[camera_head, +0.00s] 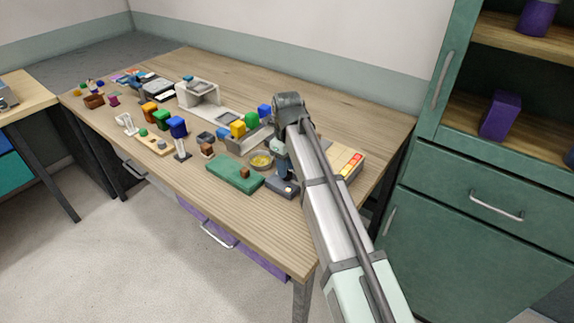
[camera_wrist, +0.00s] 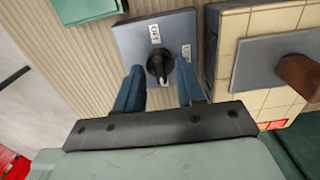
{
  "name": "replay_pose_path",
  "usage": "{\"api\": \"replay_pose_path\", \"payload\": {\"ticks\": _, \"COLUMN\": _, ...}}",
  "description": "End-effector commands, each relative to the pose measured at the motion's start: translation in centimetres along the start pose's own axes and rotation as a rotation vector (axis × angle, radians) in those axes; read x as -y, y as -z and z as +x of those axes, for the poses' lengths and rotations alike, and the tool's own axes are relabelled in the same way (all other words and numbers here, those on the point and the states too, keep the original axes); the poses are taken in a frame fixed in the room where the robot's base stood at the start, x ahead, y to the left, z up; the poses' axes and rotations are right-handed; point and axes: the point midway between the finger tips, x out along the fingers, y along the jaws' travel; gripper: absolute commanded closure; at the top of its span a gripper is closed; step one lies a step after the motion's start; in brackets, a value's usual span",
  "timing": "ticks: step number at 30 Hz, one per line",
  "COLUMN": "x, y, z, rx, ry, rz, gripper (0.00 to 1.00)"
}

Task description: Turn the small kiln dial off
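The small kiln dial is a black knob (camera_wrist: 158,63) on a blue-grey box (camera_wrist: 128,36), seen near the middle of the wrist view. A pale mark shows at the knob's lower edge. In the head view the box (camera_head: 277,186) sits near the table's front edge, partly behind my arm. My gripper (camera_wrist: 159,68) is open, with one blue finger on each side of the knob. Gaps show between fingers and knob; I cannot tell how deep the fingertips reach.
A tan tiled block (camera_wrist: 229,40) with a grey plate and brown knob stands close right of the dial box; it shows in the head view (camera_head: 347,160). A green slab (camera_head: 236,174) and a round dish (camera_head: 261,160) lie left of the box. Coloured blocks crowd the table further left.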

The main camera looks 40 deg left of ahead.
Motion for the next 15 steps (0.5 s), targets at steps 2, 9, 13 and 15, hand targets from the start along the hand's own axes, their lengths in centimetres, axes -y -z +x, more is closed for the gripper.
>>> {"api": "replay_pose_path", "payload": {"ticks": 2, "x": 0.0, "y": 0.0, "z": 0.1, "rx": 0.0, "ry": 0.0, "rz": 0.0, "gripper": 0.62}}
{"api": "replay_pose_path", "payload": {"ticks": 9, "x": 0.0, "y": 0.0, "z": 0.08, "rx": 0.0, "ry": 0.0, "rz": 0.0, "gripper": 0.65}}
{"api": "replay_pose_path", "payload": {"ticks": 13, "x": 0.0, "y": 0.0, "z": 0.06, "rx": 0.0, "ry": 0.0, "rz": 0.0, "gripper": 0.77}}
{"api": "replay_pose_path", "payload": {"ticks": 15, "x": 0.0, "y": 0.0, "z": 0.06, "rx": 0.0, "ry": 0.0, "rz": 0.0, "gripper": 0.84}}
